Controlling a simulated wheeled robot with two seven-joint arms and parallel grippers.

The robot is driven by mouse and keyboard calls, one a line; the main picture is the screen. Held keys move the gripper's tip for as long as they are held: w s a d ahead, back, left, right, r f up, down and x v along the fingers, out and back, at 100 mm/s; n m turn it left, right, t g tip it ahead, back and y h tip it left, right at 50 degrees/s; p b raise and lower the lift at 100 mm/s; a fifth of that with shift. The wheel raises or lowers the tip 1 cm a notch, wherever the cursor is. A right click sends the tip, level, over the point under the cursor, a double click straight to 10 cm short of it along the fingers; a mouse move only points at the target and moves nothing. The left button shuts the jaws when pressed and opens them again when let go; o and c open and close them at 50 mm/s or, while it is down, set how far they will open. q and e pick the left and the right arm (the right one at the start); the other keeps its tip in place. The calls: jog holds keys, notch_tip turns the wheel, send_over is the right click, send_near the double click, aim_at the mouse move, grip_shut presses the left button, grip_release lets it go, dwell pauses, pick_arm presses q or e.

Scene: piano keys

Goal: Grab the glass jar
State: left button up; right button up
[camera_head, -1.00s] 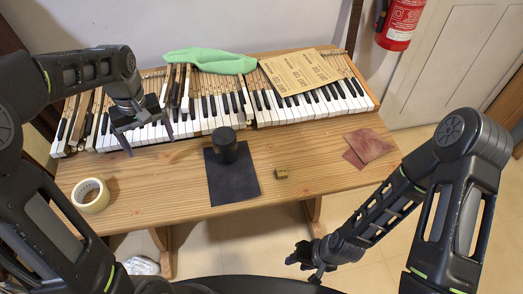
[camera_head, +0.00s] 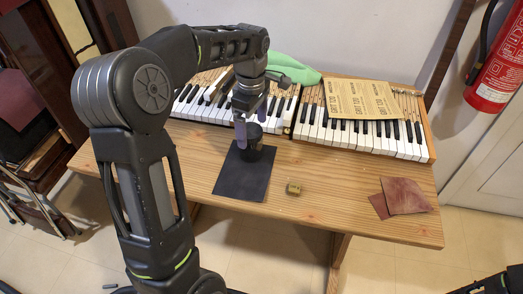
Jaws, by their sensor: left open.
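A small dark jar (camera_head: 254,149) stands upright on the far part of a black square sheet (camera_head: 241,180) on the wooden table. My left gripper (camera_head: 251,121) is open, pointing down at the jar's top. One fingertip shows at the jar's left and the other just behind it to the right. I cannot tell whether the fingers touch the jar. My right gripper is out of the view; only a bit of my right arm shows at the lower right corner.
A small brownish block (camera_head: 294,189) and reddish sheets (camera_head: 407,196) lie to the right. A fire extinguisher (camera_head: 497,72) hangs on the wall.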

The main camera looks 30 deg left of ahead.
aim_at(252, 147)
pick_arm(q)
jog(key=shift+d, duration=0.2)
jog(key=shift+a, duration=0.15)
jog(key=shift+f, duration=1.3)
jog(key=shift+s+f, duration=0.15)
jog(key=shift+f, duration=1.15)
jog(key=shift+s+f, duration=0.1)
jog(key=shift+f, duration=1.2)
jog(key=shift+a, duration=0.1)
jog(key=c, duration=1.9)
